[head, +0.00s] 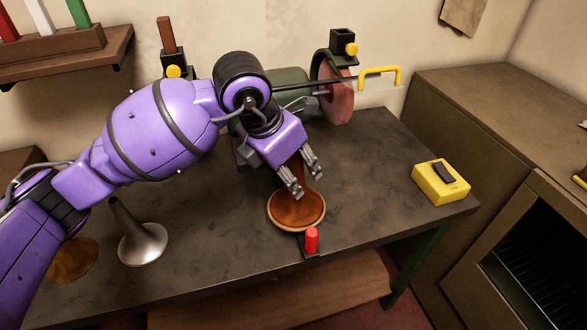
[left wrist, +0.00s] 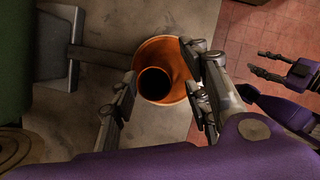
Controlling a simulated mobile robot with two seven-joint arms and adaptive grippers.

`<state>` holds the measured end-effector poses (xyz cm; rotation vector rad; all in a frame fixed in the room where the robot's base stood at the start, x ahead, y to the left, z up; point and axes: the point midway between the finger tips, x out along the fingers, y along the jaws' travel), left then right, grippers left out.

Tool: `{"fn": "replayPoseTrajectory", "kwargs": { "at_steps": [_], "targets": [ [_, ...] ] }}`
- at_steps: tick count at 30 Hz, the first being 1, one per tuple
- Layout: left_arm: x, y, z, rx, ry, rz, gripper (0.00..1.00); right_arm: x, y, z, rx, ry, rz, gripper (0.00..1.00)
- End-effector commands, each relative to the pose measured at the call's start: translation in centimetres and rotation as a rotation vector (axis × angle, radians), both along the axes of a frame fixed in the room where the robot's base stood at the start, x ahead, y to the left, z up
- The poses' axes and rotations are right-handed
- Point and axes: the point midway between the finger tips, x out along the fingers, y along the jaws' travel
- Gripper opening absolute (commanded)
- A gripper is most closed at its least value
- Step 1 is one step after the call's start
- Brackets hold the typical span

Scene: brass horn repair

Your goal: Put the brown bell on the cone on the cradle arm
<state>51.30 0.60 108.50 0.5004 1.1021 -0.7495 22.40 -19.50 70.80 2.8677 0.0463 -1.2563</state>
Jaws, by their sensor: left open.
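The brown bell (head: 297,214) stands wide mouth down near the bench's front edge, its narrow neck up. In the left wrist view the brown bell (left wrist: 181,73) shows as an orange flare around a dark round opening. My left gripper (head: 307,182) is open above the flare, one finger on each side of the neck, apart from it. The grey cradle arm (left wrist: 103,58) runs from a block to the bell's rim. The cone is not visible, so I cannot tell how the bell sits on it. My right gripper (left wrist: 266,64) is open and empty at the right of the left wrist view.
A grey metal bell (head: 143,243) and a brass bell (head: 73,262) stand left on the bench. A red cylinder (head: 311,240) is right in front of the brown bell. A grinding wheel (head: 337,98) stands behind; a yellow switch box (head: 440,183) sits right.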

Motion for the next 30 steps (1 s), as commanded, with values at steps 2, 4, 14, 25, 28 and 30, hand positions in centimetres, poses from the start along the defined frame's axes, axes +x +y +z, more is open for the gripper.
{"fn": "replayPoseTrajectory", "kwargs": {
  "at_steps": [2, 4, 14, 25, 28, 30],
  "targets": [
    [0.0, 0.0, 0.1, 0.0, 0.0, 0.0, 0.43, 0.1, 0.0, 0.0, -0.001, -0.001, 0.001, 0.4],
    [0.0, 0.0, 0.4, 0.0, -0.001, 0.0, 0.43, 0.2, 0.0, 0.1, 0.0, -0.004, 0.001, 0.4],
    [-1.3, 1.7, 5.8, 0.0, -0.005, 0.001, 0.43, 0.8, 0.0, 0.5, -0.001, -0.015, 0.006, 0.4],
    [-2.8, 3.3, 11.0, 0.0, 0.0, 0.001, 0.43, 0.8, 0.1, 0.6, -0.001, -0.015, 0.007, 0.4],
    [-3.0, 3.4, 11.3, 0.0, 0.001, 0.0, 0.43, 0.7, 0.1, 0.5, 0.0, -0.013, 0.006, 0.4],
    [-3.0, 3.5, 11.4, 0.0, 0.002, -0.001, 0.43, 0.6, 0.1, 0.5, 0.0, -0.011, 0.006, 0.4]
  ]
}}
